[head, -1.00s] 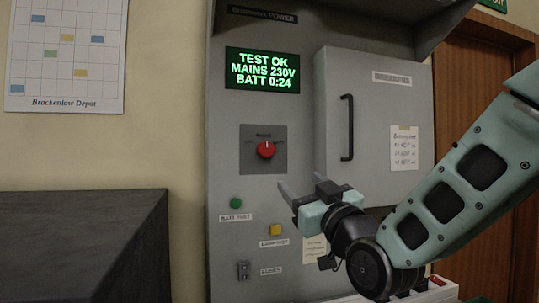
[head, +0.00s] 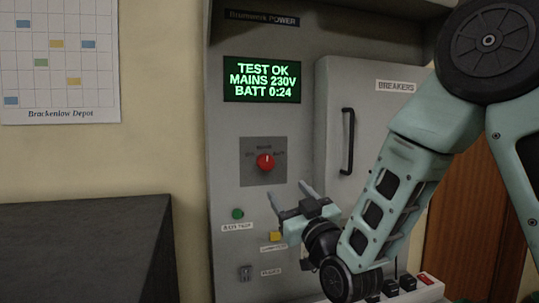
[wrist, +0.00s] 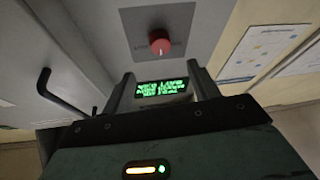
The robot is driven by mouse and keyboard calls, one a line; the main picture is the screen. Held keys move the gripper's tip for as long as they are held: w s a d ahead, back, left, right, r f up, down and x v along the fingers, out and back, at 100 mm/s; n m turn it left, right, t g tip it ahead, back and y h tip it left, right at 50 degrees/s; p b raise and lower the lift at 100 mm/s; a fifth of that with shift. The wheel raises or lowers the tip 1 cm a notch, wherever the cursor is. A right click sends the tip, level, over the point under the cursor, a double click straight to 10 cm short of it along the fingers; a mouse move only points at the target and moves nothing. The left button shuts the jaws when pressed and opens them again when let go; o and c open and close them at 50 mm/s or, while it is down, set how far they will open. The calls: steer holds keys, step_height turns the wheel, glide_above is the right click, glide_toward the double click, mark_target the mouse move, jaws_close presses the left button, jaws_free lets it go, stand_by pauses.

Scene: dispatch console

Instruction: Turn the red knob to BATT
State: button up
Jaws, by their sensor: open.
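The red knob (head: 265,162) sits on a dark square plate (head: 246,178) on the grey panel, below the green display. Its white mark points about straight up, toward the top label, which looks like MAINS. The BATT label (head: 279,153) is at the plate's upper right; the left label is too small to read surely. My gripper (head: 290,188) is open and empty, below and slightly right of the knob, apart from it. In the wrist view the knob (wrist: 159,42) shows beyond my two spread fingers (wrist: 160,72), roughly centred between them.
The display (head: 262,80) reads TEST OK, MAINS 230V, BATT 0:24. A breaker door with a black handle (head: 347,141) stands right of the knob. A green button (head: 238,214), a yellow button (head: 275,237) and a small switch (head: 246,273) are below. A dark cabinet (head: 80,245) is at left.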

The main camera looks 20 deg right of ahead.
mark_target(268, 166)
steer(key=p+x, duration=0.4)
steer(key=x, duration=0.7)
steer(key=shift+d+p, duration=0.1)
steer(key=shift+p, duration=0.25)
steer(key=shift+w+r, duration=0.15)
steer(key=shift+w, duration=0.3)
steer(key=c, duration=1)
